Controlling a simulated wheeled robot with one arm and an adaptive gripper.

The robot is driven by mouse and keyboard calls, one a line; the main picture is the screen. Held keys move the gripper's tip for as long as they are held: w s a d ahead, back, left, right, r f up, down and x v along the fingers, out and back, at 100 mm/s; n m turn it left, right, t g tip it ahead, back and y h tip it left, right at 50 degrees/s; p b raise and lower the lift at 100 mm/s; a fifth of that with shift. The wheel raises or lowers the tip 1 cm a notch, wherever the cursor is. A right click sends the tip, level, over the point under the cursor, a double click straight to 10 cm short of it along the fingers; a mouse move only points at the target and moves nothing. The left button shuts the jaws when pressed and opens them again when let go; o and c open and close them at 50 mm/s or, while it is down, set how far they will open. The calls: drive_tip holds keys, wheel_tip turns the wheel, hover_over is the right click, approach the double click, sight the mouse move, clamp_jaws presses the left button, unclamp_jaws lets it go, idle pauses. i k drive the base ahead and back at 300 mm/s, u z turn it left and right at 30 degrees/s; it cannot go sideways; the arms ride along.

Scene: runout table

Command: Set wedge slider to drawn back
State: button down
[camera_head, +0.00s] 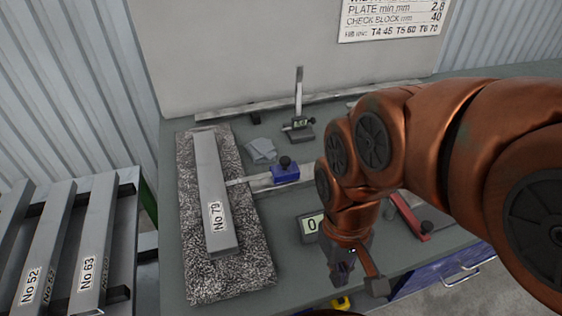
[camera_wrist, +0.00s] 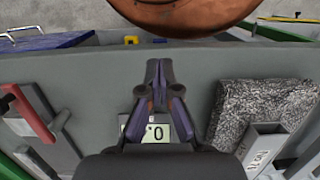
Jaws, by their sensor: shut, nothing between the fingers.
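Two parts have black knobs, and I cannot tell for sure which is the wedge slider. One is a blue block (camera_head: 285,173) on a pale rail (camera_head: 258,183), whose left end reaches the bar marked No 79 (camera_head: 210,180). The other is a red piece (camera_head: 409,216) on a grey base right of my arm; it also shows at left in the wrist view (camera_wrist: 30,109). My gripper (camera_head: 345,276) is over the front of the table, between the bar and the red piece, apart from both. In the wrist view its fingers (camera_wrist: 158,68) are together and empty.
A small display reading 0 (camera_head: 311,224) stands beside my gripper. The bar lies on a speckled stone plate (camera_head: 255,270). A gauge on a post (camera_head: 299,125) and a grey cloth (camera_head: 261,150) are behind. More bars rest on the left rack (camera_head: 117,292).

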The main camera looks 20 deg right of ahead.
sight(287, 170)
drive_tip(key=z, duration=1.55)
drive_tip(key=k, duration=1.05)
drive_tip(key=u, duration=1.6)
drive_tip(key=i, duration=0.5)
drive_tip(key=u, duration=0.05)
